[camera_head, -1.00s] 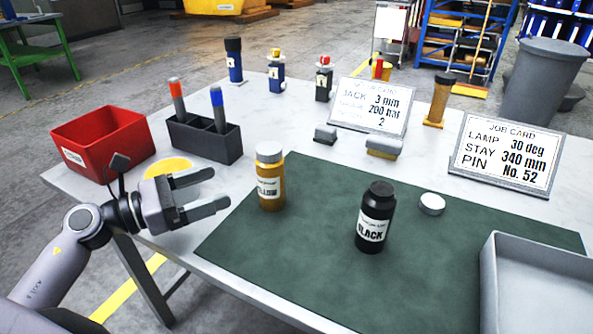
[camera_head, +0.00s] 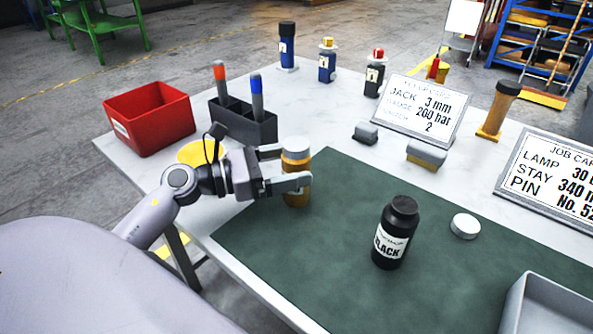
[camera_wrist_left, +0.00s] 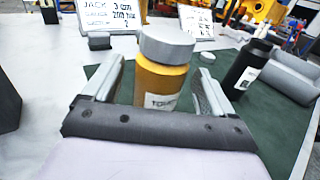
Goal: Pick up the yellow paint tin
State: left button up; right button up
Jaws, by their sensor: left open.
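The yellow paint tin (camera_head: 296,196) is an upright yellow-orange bottle with a grey lid, standing at the left edge of the green mat. My left gripper (camera_head: 297,167) is open, with its two fingers reaching to either side of the tin. In the left wrist view the tin (camera_wrist_left: 160,82) stands between the open fingers, with part of its label showing, and its base is hidden by my gripper. In the head view the near finger covers part of the tin's middle. My right gripper is not seen.
A black pen holder (camera_head: 243,123) and a red bin (camera_head: 150,118) are behind my left arm. A grey tray (camera_head: 545,300) is at the lower right.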

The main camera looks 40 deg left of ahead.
aim_at(305, 160)
pick_arm(q)
jog(key=shift+p+x, duration=0.3)
jog(key=shift+x, duration=1.35)
jog(key=c, duration=1.3)
jog(key=shift+r, duration=0.15)
